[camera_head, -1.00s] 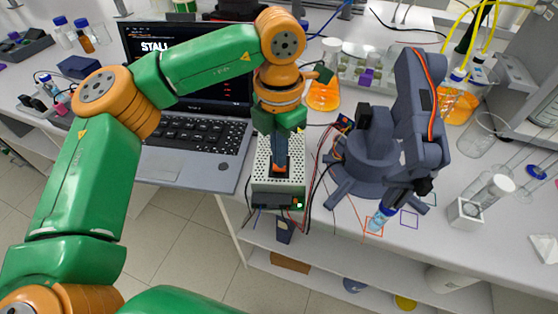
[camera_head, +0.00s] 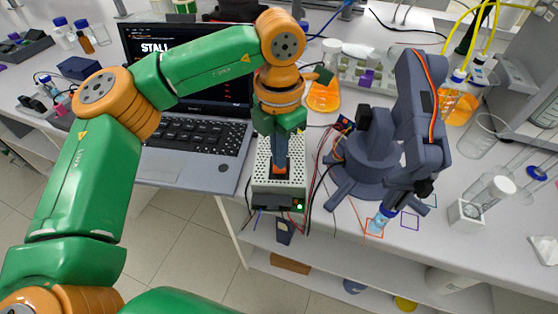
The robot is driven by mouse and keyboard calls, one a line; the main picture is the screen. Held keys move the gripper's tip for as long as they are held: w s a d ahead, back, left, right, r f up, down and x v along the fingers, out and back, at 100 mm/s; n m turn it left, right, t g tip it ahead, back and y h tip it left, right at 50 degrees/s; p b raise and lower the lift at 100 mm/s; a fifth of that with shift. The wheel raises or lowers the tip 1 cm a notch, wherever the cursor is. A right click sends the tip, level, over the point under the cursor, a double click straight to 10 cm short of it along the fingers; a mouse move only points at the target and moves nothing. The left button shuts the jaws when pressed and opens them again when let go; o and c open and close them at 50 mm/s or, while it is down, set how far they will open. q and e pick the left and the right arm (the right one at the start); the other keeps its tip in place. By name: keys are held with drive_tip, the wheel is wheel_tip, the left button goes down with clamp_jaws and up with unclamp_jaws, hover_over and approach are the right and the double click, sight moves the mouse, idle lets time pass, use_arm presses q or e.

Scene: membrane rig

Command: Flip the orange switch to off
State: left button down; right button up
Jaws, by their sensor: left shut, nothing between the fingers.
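The orange switch (camera_head: 280,171) sits on top of a pale perforated power box (camera_head: 263,187) near the table's front edge. Its dark surround shows around it. My left gripper (camera_head: 281,164) points down from above, shut and empty, with its fingertips at the switch. The fingers hide part of the switch, so I cannot tell its position. A green light (camera_head: 300,207) glows on the box's front. My right gripper is not in view.
A laptop (camera_head: 190,140) stands left of the box, its screen partly behind my left arm. A small grey robot arm (camera_head: 375,150) stands close on the right, holding a vial (camera_head: 381,219). Wires (camera_head: 318,180) run between. Flasks (camera_head: 323,95) stand behind.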

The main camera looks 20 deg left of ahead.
use_arm(q)
drive_tip(key=shift+f+b, duration=0.85)
drive_tip(key=shift+f, duration=0.1)
idle(0.9)
wheel_tip(320, 180, up, 7)
drive_tip(key=p, duration=0.6)
drive_tip(key=shift+r, duration=0.15)
